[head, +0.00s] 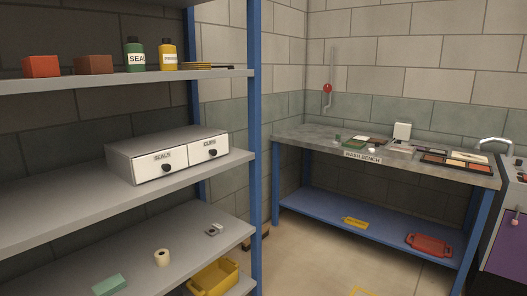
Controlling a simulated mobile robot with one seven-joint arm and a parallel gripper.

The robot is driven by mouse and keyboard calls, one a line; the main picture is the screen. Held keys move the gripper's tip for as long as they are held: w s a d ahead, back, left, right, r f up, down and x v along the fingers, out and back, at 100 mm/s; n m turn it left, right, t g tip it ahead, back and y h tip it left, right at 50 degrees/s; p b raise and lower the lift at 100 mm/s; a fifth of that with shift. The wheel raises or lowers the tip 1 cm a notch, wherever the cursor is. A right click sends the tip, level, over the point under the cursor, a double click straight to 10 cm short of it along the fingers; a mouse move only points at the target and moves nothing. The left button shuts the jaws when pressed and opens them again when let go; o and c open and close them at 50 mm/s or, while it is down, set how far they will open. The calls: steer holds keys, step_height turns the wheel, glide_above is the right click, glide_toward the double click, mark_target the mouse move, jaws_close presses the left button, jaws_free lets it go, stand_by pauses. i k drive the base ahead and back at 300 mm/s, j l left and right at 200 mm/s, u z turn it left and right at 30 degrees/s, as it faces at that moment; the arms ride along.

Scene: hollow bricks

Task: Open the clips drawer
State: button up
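The clips drawer (209,149) is on the right, with a "CLIPS" label and a dark round knob (212,153). It looks closed, flush with the front. The seals drawer (160,163) is on the left, with its own dark knob (166,167), and also looks closed. My gripper is not in view.
The middle shelf (60,205) is otherwise clear. A blue rack post (255,120) stands right of the drawers. Bottles and blocks line the upper shelf (110,81). A wash bench (300,137) stands at the right, with open floor (310,245) before it.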

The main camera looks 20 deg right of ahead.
mark_target(200, 150)
steer(key=z, duration=0.4)
steer(key=i+z, duration=0.45)
steer(key=i, duration=0.6)
